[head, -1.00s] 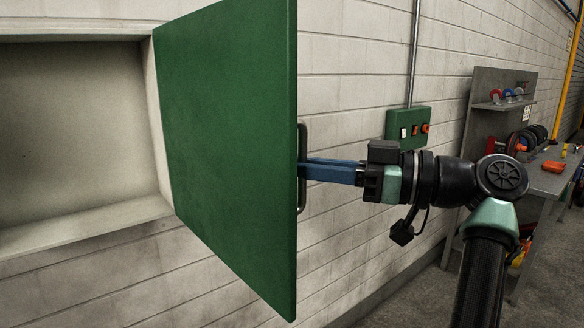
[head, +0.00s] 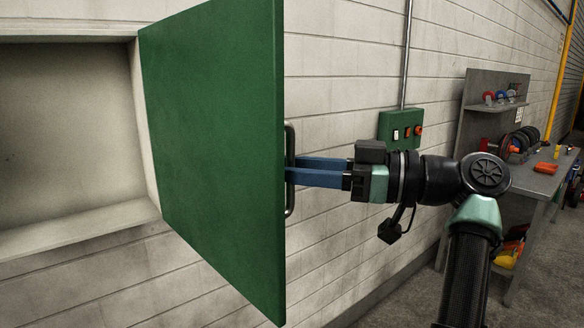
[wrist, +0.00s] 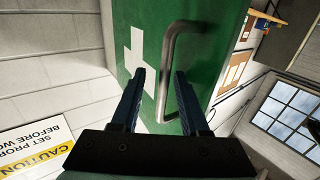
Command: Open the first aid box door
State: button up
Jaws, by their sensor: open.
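The green first aid box door (head: 212,140) stands swung wide open in the head view, with the pale, empty box interior (head: 65,130) exposed at left. Its outer face with a white cross shows in the wrist view (wrist: 150,45). The metal bar handle (head: 290,150) is on the door's outer face near its free edge; the handle also shows in the wrist view (wrist: 170,70). My gripper (head: 290,170) is at the handle with blue fingers spread apart. In the wrist view the fingers (wrist: 160,80) stand on either side of the handle, not clamped on it.
A green switch box (head: 401,126) with a conduit is on the brick wall behind my arm. A workbench (head: 530,180) with tools stands at the right. A caution sign (wrist: 35,145) shows in the wrist view. Floor between is clear.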

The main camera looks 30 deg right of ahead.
jog(key=shift+s+d, duration=0.1)
jog(key=b+v, duration=0.2)
jog(key=v, duration=1.1)
